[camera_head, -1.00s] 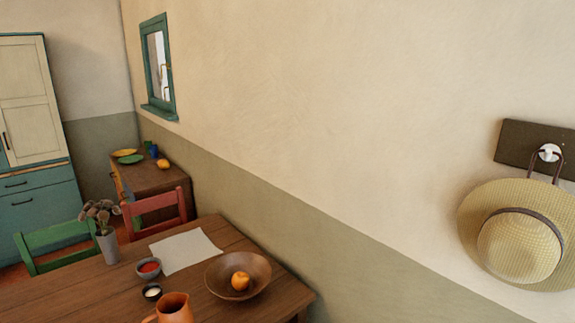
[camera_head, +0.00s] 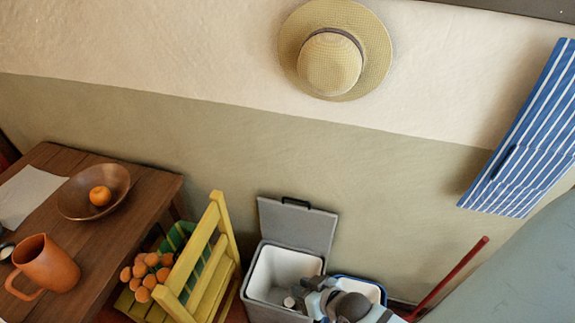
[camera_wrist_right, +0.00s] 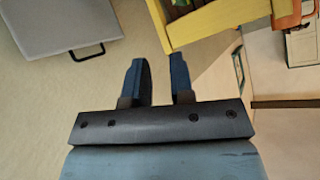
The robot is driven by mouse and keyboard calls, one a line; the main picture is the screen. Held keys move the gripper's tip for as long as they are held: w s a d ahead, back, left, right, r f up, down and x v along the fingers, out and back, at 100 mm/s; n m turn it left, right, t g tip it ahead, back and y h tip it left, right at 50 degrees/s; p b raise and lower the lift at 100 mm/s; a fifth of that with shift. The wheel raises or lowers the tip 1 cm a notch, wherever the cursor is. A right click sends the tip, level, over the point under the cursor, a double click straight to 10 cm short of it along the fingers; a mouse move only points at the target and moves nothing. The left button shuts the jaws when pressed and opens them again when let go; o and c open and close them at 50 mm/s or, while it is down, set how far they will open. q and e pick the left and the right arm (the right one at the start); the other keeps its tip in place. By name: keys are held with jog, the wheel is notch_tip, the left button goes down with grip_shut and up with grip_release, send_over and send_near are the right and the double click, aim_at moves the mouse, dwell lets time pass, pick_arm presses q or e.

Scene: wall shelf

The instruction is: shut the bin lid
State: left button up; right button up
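A grey bin (camera_head: 268,310) with a white inside stands on the floor against the wall in the head view. Its grey lid (camera_head: 296,228) is up, leaning back towards the wall, with a black handle on its top edge. The lid (camera_wrist_right: 58,22) and its handle (camera_wrist_right: 88,52) also show at the upper left of the right wrist view. My right gripper (camera_wrist_right: 158,78) is open, its two dark blue fingers apart with nothing between them, and it is apart from the lid. In the head view my right arm covers the bin's front right corner. My left gripper is out of view.
A yellow chair (camera_head: 212,262) with orange flowers or fruit stands left of the bin. A blue-rimmed container (camera_head: 358,284) is right of it, with a red stick (camera_head: 450,276) beyond. A wooden table (camera_head: 122,228) is at left; a hat (camera_head: 334,50) and striped cloth (camera_head: 522,140) hang above.

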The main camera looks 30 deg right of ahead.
jog(key=w+d+f+m+b, duration=0.5)
jog(key=d+f+m, duration=0.1)
jog(key=d+f, duration=0.1)
jog(key=m+t+y+b, duration=0.35)
jog(key=m+b, duration=0.55)
jog(key=m, duration=0.5)
send_near(300, 208)
jog(key=s+r, duration=0.3)
jog(key=r, duration=0.2)
jog(key=shift+h, duration=0.45)
jog(key=x, duration=1.2)
jog(key=shift+w+d+f, duration=0.15)
jog(key=shift+w, duration=0.3)
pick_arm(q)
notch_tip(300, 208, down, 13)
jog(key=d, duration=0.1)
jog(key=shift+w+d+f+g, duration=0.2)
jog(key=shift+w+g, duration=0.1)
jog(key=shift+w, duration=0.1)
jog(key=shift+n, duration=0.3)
pick_arm(e)
grip_shut()
